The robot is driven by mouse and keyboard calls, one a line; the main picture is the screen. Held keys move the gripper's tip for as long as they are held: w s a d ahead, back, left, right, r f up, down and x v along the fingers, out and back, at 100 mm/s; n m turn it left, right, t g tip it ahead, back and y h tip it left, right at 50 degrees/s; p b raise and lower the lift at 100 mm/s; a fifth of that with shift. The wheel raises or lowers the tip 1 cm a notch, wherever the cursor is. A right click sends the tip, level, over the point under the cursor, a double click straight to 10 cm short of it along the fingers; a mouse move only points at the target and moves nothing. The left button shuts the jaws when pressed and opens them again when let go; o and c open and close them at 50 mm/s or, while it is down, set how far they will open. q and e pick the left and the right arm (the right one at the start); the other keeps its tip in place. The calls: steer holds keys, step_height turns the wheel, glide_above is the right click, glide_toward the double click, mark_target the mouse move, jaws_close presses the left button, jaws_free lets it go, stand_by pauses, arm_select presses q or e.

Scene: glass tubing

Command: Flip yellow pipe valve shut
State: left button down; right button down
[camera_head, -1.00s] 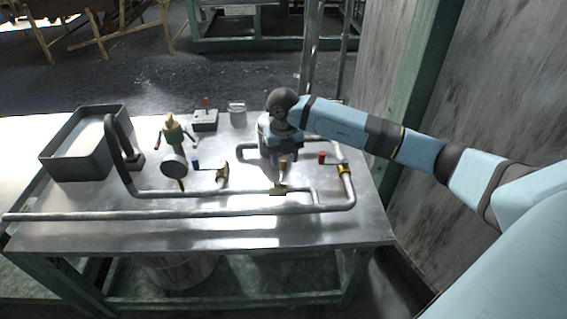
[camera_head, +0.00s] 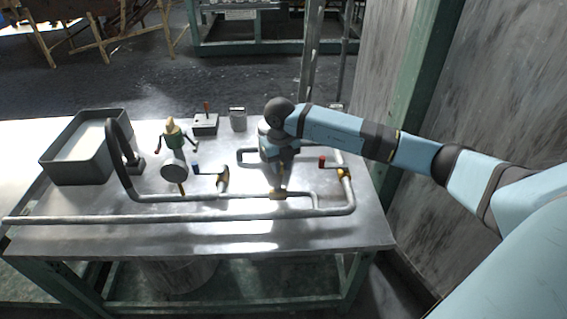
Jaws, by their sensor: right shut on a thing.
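The yellow pipe valve (camera_head: 278,193) sits on the front grey pipe, right of the table's middle. Its handle stands up from the pipe and is partly hidden by my right gripper. My right gripper (camera_head: 278,162) points down from the right arm and is shut on the yellow valve handle. The fingertips are small and dark, so the exact grip is hard to see. My left gripper is not in view.
A red-handled valve (camera_head: 323,161) is close on the right. A blue-handled valve (camera_head: 196,168) and a round gauge (camera_head: 174,171) are on the left. A tall bent pipe (camera_head: 115,150) and a grey bin (camera_head: 68,171) stand further left. The table's front strip (camera_head: 200,236) is clear.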

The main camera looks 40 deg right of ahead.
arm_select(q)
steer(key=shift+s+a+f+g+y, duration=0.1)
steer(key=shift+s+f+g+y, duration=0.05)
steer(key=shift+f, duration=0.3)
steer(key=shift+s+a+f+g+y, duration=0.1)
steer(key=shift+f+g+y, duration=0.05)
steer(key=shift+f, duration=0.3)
arm_select(e)
steer(key=shift+w+a+n, duration=0.35)
steer(key=shift+a+n, duration=0.1)
steer(key=shift+n, duration=0.65)
steer(key=c, duration=1)
jaws_free()
steer(key=shift+c, duration=0.2)
arm_select(q)
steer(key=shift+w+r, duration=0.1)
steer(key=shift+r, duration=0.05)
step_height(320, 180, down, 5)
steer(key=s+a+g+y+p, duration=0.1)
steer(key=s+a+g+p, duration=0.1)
steer(key=p, duration=0.1)
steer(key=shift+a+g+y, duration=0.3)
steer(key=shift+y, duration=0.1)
arm_select(e)
step_height(320, 180, up, 14)
